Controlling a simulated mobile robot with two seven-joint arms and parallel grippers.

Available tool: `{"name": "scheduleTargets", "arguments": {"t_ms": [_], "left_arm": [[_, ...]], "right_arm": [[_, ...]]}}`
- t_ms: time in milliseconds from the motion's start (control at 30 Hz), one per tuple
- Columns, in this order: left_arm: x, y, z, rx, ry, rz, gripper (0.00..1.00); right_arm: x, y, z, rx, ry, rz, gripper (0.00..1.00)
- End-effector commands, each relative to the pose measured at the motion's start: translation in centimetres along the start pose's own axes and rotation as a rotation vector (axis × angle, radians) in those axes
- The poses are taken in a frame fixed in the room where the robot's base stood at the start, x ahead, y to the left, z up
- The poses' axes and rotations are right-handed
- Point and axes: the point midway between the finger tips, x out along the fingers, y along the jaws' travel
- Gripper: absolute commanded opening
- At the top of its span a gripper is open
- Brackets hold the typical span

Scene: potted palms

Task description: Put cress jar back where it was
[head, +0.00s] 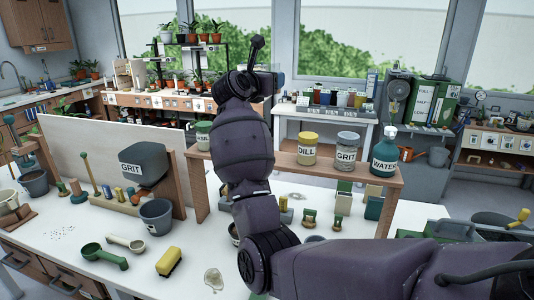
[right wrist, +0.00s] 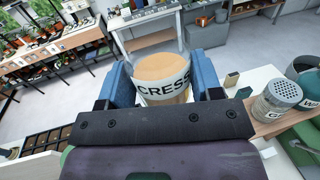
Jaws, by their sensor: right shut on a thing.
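The cress jar (right wrist: 163,85), with a tan top and a white band lettered CRESS, is between the blue fingers of my right gripper (right wrist: 164,88) in the right wrist view. The gripper is shut on it and the jar is off the shelf. In the head view my right arm crosses the middle and hides the jar and fingers. The wooden shelf (head: 383,178) carries a dill jar (head: 307,150), a grit jar (head: 347,148) and a water bottle (head: 385,150) right of my arm. A green-lidded jar (head: 203,137) stands left of it. The shelf between is hidden. My left gripper is not in view.
The white worktop below holds a grit dispenser (head: 143,163), a grey pot (head: 156,216), a green scoop (head: 104,256) and a yellow brush (head: 169,262). In the right wrist view, the grit shaker (right wrist: 276,101) stands right of the held jar.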

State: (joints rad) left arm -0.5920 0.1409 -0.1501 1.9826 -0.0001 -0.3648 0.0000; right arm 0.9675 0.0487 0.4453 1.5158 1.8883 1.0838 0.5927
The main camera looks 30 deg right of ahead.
Motion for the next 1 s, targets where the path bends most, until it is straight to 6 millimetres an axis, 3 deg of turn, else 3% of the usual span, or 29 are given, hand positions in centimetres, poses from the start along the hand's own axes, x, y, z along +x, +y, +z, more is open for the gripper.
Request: {"name": "scheduleTargets", "arguments": {"t_ms": [633, 1000], "left_arm": [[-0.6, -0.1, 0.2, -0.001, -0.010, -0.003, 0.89], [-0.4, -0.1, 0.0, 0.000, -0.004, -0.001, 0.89]], "right_arm": [[0.1, -0.1, -12.8, -0.013, -0.003, 0.002, 0.35], [0.1, -0.1, -16.3, -0.009, -0.002, 0.003, 0.35]]}}
